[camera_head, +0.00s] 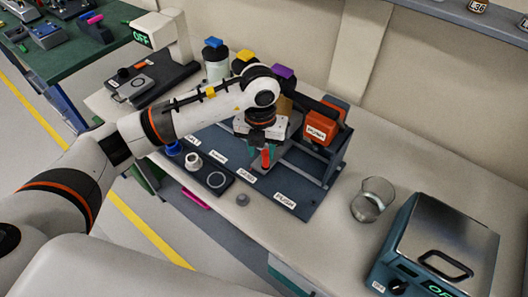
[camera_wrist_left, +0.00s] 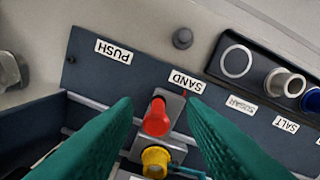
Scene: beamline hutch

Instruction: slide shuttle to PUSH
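The shuttle appears to be the small grey piece with a red knob (camera_wrist_left: 156,117) on the dark rig board (camera_head: 308,210). The red knob also shows in the head view (camera_head: 266,158). It stands beside the SAND label (camera_wrist_left: 187,82). The PUSH label (camera_wrist_left: 114,51) is to its left in the wrist view and at the board's near right in the head view (camera_head: 285,200). My left gripper (camera_wrist_left: 162,103) is open, with its teal fingers on either side of the red knob; contact cannot be told. The right gripper is out of view.
A yellow knob (camera_wrist_left: 156,160) sits close by the red one. An orange labelled box (camera_head: 320,125) is on the rig's frame. A glass beaker (camera_head: 373,199) and a teal hotplate (camera_head: 445,248) stand to the right. A row with a cup (camera_head: 194,162) lies at left.

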